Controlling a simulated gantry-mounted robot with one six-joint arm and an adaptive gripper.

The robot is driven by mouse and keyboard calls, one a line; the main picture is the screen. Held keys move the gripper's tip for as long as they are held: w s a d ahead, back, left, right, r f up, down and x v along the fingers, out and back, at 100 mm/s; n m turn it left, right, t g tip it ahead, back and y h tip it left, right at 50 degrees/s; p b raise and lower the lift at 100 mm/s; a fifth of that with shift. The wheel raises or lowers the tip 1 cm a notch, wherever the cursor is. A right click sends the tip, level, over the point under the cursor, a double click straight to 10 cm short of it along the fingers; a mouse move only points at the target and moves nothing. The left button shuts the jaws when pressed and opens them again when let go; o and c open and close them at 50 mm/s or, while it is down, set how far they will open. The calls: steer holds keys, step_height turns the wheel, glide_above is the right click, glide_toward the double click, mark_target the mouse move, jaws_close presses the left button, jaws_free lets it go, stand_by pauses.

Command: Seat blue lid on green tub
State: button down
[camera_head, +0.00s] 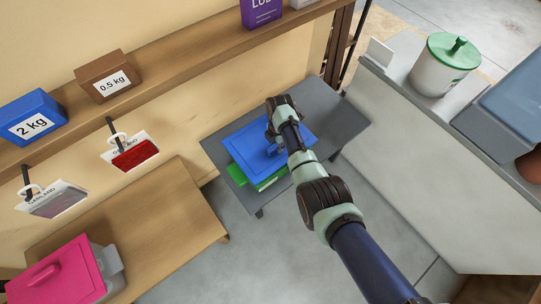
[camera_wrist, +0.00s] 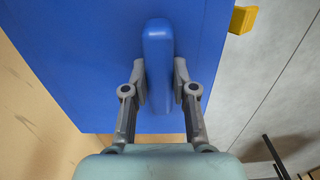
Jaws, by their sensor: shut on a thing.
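The blue lid (camera_head: 248,140) is a flat rectangle with a raised bar handle (camera_wrist: 157,45). My gripper (camera_wrist: 160,78) has one finger on each side of the handle and is shut on it. In the head view my gripper (camera_head: 276,150) is partly hidden by my wrist. The lid is over the green tub (camera_head: 238,174), whose green shows along the lid's left and lower edges. Whether lid and tub touch is unclear. The tub stands on a dark grey table (camera_head: 340,122) and is hidden in the wrist view.
A wooden shelf with a blue 2 kg box (camera_head: 34,116) and a brown 0.5 kg box (camera_head: 104,77) runs along the wall. A pink-lidded box (camera_head: 62,275) is lower left. A white tub with green lid (camera_head: 438,70) stands right. A yellow piece (camera_wrist: 242,20) shows beside the lid.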

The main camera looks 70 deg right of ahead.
steer(key=shift+f+b, duration=1.15)
steer(key=shift+f, duration=0.35)
stand_by(1.8)
steer(key=c, duration=0.8)
jaws_free()
steer(key=shift+c, duration=0.2)
steer(key=shift+r, duration=0.1)
step_height(320, 180, up, 12)
steer(key=shift+f, duration=0.1)
